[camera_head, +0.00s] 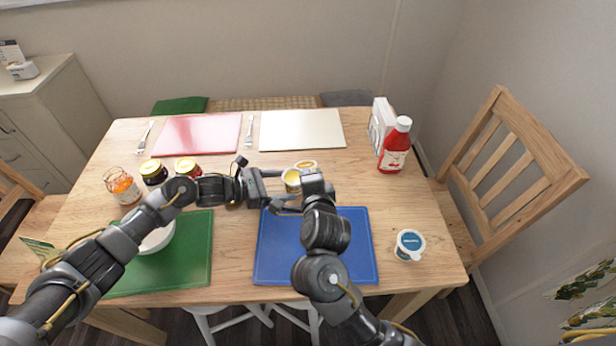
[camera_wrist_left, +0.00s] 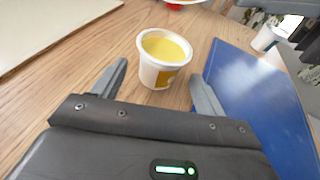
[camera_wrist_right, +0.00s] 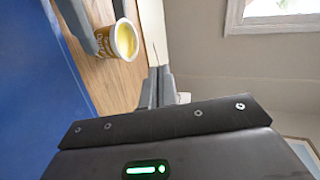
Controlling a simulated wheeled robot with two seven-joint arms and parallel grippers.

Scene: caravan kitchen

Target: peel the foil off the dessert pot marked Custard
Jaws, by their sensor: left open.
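The Custard pot (camera_head: 291,186) is a white cup with a yellow label. Its top is open, with yellow custard showing in the left wrist view (camera_wrist_left: 160,74). It stands on the wood behind the blue board. My left gripper (camera_head: 279,190) is open, one finger either side of the pot's near part, with gaps visible. My right gripper (camera_wrist_right: 157,88) is shut beside the pot, on a thin edge-on sheet (camera_wrist_right: 155,55) that looks like the foil. In the head view the foil (camera_head: 306,164) appears as a yellow-and-white disc just behind the pot.
A blue-lidded pot (camera_head: 410,244) stands right of the blue board (camera_head: 272,262). A red bottle (camera_head: 394,148) is at the back right. Jars (camera_head: 122,187) and a white bowl (camera_head: 158,238) on the green board (camera_head: 190,275) are left. Red (camera_head: 196,136) and cream boards (camera_head: 301,131) lie behind.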

